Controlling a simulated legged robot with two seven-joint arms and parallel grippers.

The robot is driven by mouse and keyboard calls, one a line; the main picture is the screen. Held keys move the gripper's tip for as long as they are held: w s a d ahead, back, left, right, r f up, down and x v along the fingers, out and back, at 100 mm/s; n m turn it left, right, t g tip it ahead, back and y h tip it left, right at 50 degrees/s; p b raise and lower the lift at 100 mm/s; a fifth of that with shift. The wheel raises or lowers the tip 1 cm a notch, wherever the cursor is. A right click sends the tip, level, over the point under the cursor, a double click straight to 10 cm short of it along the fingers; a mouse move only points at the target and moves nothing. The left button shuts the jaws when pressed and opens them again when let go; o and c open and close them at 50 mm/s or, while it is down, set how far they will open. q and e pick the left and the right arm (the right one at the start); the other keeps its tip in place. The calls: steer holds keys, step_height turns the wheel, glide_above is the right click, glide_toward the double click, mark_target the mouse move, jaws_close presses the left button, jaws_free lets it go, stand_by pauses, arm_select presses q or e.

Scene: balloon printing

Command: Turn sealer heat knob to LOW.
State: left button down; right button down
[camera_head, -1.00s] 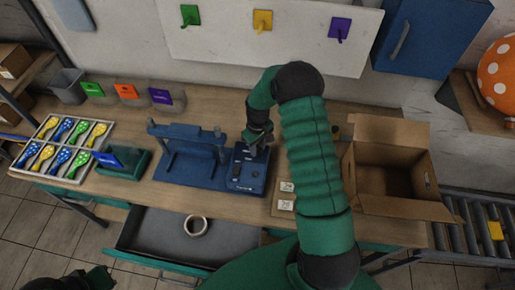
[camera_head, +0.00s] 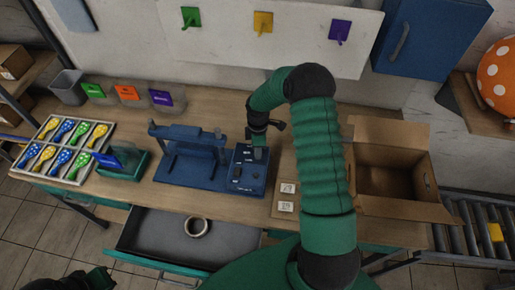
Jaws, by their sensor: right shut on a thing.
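The blue sealer (camera_head: 190,168) stands on the wooden bench, with its control panel (camera_head: 246,184) at its right end. Small dark controls and labels show on the panel, too small to read. My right gripper (camera_head: 260,153) points down at the panel's upper right part and is shut on the heat knob there. The gripper hides the knob, so its setting cannot be read. My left gripper (camera_head: 97,279) is low at the left bottom edge, dark and away from the bench; its jaws are unclear.
An open cardboard box (camera_head: 400,210) stands right of my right arm. An open drawer (camera_head: 150,239) with a tape roll (camera_head: 197,227) juts out in front.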

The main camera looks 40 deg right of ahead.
steer(key=shift+w+d+r+n, duration=0.15)
steer(key=shift+n, duration=0.95)
steer(key=c, duration=1.2)
jaws_free()
steer(key=shift+o, duration=0.7)
step_height(320, 180, up, 16)
steer(key=b, duration=0.2)
steer(key=shift+r+b, duration=0.25)
steer(key=shift+b, duration=0.05)
steer(key=shift+d, duration=0.1)
